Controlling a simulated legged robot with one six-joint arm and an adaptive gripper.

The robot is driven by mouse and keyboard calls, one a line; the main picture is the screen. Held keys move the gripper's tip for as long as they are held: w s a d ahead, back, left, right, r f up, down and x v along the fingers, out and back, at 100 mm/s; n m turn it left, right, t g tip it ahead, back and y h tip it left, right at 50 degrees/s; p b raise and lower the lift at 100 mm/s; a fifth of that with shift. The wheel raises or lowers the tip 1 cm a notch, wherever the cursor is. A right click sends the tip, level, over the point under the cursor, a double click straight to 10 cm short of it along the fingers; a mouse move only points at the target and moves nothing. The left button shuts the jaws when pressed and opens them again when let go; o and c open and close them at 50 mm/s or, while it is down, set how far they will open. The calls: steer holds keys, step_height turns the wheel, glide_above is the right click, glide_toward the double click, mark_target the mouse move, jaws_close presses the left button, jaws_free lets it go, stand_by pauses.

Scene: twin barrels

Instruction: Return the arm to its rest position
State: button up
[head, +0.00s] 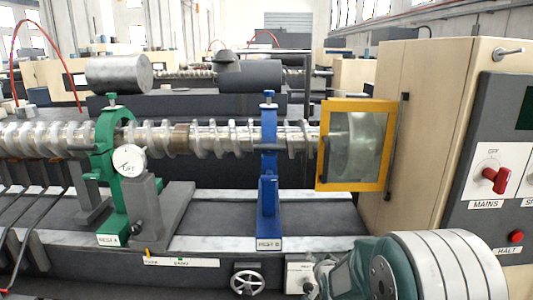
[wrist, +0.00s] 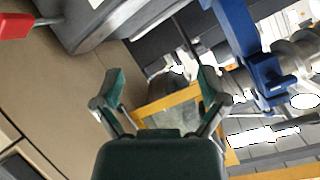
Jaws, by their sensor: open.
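My gripper (wrist: 160,76) shows in the wrist view with its two green-padded fingers spread apart. It is open and nothing is between the fingers. My arm (head: 440,265), green and pale grey, lies low at the right of the head view, in front of the machine bed and below the control panel. My gripper's fingers cannot be made out in the head view. In the wrist view, the yellow-framed guard (wrist: 165,110) shows behind and between the fingers.
A long crankshaft (head: 215,138) lies across a green rest (head: 107,170) and a blue rest (head: 268,190). The yellow-framed guard (head: 355,145) adjoins a beige cabinet (head: 420,110). A red MAINS switch (head: 497,180) and red HALT button (head: 516,237) are on the panel. A handwheel (head: 248,282) stands low in front.

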steer(key=s+r+n+g, duration=0.2)
steer(key=s+r, duration=0.2)
steer(key=s, duration=0.8)
steer(key=s+r+n+g, duration=0.2)
steer(key=s+r, duration=0.3)
steer(key=s, duration=0.6)
steer(key=s+r+n+g, duration=0.2)
steer(key=s+r, duration=0.3)
steer(key=s, duration=0.7)
steer(key=shift+s+g, duration=0.3)
steer(key=shift+g, duration=0.2)
steer(key=shift+c, duration=0.3)
